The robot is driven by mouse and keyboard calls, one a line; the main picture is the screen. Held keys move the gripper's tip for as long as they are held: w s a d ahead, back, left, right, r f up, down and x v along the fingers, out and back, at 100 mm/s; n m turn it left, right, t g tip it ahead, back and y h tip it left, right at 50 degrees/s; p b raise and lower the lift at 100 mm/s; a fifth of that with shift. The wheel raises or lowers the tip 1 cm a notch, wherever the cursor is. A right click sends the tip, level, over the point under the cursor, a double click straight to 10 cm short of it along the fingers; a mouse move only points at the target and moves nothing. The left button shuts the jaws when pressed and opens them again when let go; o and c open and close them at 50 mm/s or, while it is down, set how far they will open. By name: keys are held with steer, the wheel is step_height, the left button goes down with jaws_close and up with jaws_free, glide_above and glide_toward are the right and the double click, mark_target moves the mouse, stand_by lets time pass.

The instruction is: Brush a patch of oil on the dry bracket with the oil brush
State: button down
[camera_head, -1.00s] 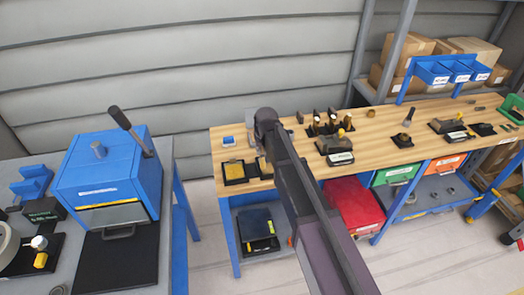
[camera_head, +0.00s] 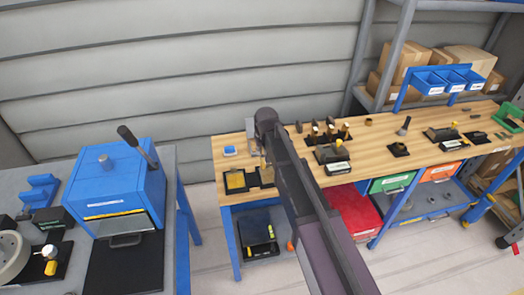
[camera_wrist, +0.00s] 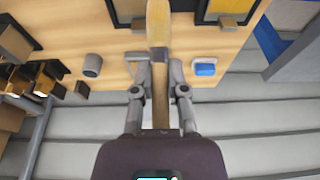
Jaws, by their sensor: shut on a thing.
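In the wrist view my gripper (camera_wrist: 159,72) is shut on the oil brush (camera_wrist: 158,22), which has a pale wooden handle. The brush points away over the bench, and its far end is cut off by the picture's top edge. In the head view my arm hides the gripper and most of the brush. A grey upright piece (camera_head: 251,127) stands at the bench's back edge beside my arm; I cannot tell whether it is the dry bracket. A black tray with a yellow pad (camera_head: 236,181) lies on the bench's left end, with a second dark tray (camera_head: 266,175) beside it.
A small blue-and-white block (camera_head: 229,151) lies near the wooden bench's (camera_head: 370,139) back left corner. Fixtures with dark and brass parts (camera_head: 333,153) stand right of my arm. A blue machine with a lever (camera_head: 112,183) stands on the left table. A gap separates the tables.

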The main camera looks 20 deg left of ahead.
steer(key=shift+w+a+p+v, duration=0.1)
steer(key=shift+w+p+v, duration=0.05)
steer(key=shift+p+v, duration=0.65)
steer(key=shift+w+a+p+v, duration=0.1)
steer(key=shift+w+p+v, duration=0.05)
steer(key=shift+p+v, duration=0.55)
steer(key=shift+w+r, duration=0.1)
steer(key=w+a+r+p, duration=0.1)
steer(key=w+r+p, duration=0.1)
steer(key=r+p, duration=0.1)
steer(key=shift+w+a, duration=0.3)
steer(key=shift+a, duration=0.05)
steer(key=shift+f, duration=0.1)
steer(key=shift+f, duration=0.1)
steer(key=shift+s+d+b+x, duration=0.1)
steer(key=shift+s+b+x, duration=0.05)
steer(key=shift+b+x, duration=0.7)
steer(key=shift+s+d+b+x, duration=0.1)
steer(key=shift+s+b+x, duration=0.05)
steer(key=shift+b+x, duration=0.65)
steer(key=shift+s+d+b+x, duration=0.1)
steer(key=shift+s+b+x, duration=0.05)
steer(key=shift+b+x, duration=0.65)
